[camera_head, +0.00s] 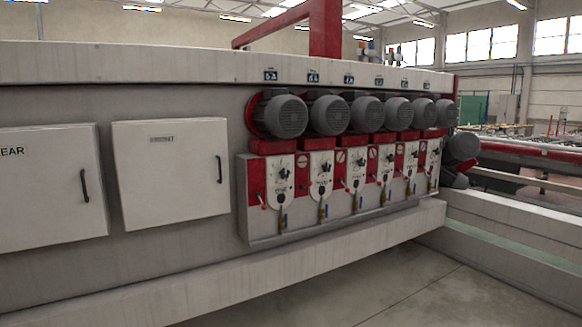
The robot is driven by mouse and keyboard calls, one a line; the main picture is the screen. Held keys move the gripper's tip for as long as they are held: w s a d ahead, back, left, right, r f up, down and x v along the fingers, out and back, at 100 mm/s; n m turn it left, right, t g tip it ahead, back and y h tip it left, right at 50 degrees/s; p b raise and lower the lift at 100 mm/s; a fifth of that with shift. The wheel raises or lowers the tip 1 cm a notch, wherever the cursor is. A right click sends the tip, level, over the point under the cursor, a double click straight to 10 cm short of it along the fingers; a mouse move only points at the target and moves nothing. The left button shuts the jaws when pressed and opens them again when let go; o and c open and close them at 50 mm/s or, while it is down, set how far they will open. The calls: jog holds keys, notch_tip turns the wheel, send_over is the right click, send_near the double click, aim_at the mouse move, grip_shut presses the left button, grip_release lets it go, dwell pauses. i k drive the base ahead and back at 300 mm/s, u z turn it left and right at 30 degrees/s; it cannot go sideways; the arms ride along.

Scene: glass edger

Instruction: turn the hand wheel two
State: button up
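The glass edger (180,95) runs across the view, with a row of several grey motors (286,116). Below each motor is a white dial panel (281,175) on a red and grey housing. Small red-handled levers (263,201) and small valves with yellow and blue parts (282,221) sit low on these units. Small number labels (270,76) are above the motors, but they are too small to read surely. I cannot tell which part is hand wheel two; no wheel shape is clear at this distance. My gripper is not in view.
Two closed white cabinet doors (170,172) with black handles are at the left. A long grey ledge (250,270) juts out below the units. A low beam (510,235) runs along the right. Bare concrete floor (400,292) lies between them.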

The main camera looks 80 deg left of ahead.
aim_at(326, 167)
jog(key=u, duration=0.55)
jog(key=i, duration=1.6)
jog(key=u, duration=1.4)
jog(key=i, duration=1.35)
jog(key=u, duration=0.95)
